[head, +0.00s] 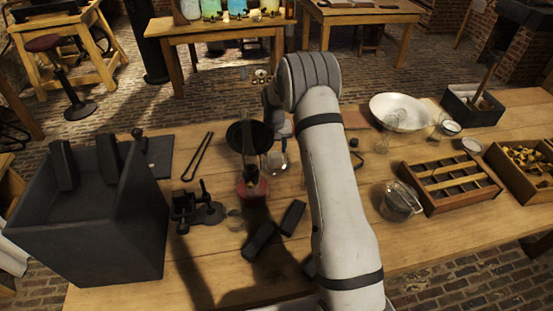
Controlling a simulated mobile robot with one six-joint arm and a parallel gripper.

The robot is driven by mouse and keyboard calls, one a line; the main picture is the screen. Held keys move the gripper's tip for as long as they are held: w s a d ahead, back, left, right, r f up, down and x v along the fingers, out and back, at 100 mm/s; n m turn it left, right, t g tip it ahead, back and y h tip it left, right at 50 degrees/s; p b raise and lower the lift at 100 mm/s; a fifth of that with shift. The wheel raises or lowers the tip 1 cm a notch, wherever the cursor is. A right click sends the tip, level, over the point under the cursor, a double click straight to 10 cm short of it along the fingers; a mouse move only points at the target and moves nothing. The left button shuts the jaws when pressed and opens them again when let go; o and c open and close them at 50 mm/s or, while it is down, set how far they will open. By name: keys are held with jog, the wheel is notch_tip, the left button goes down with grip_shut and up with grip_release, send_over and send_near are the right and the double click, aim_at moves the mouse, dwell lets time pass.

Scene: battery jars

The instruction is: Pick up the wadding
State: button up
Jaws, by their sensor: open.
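I cannot pick out the wadding for sure in the head view. My arm reaches up over the middle of the table and bends at the top. My gripper (277,124) is at the left end of the bend, above the back middle of the table. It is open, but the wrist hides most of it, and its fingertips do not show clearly. I see nothing held in it. A glass vessel with a red bottom (252,186) stands below and to the left of it, under a black round piece (249,137).
A dark bin (92,235) stands at left. Black blocks (258,240) and a dark clamp-like device (190,207) lie front middle. A white bowl (400,112), a glass jug (398,203), a divided wooden tray (450,184) and a dark box (473,108) are at right.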

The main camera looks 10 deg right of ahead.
aim_at(275, 153)
notch_tip(275, 153, down, 5)
jog(key=shift+d+r+p, duration=0.1)
jog(key=shift+d+p, duration=0.05)
jog(key=shift+p, duration=0.6)
jog(key=shift+c, duration=0.4)
jog(key=c, duration=0.6)
jog(key=shift+r, duration=0.15)
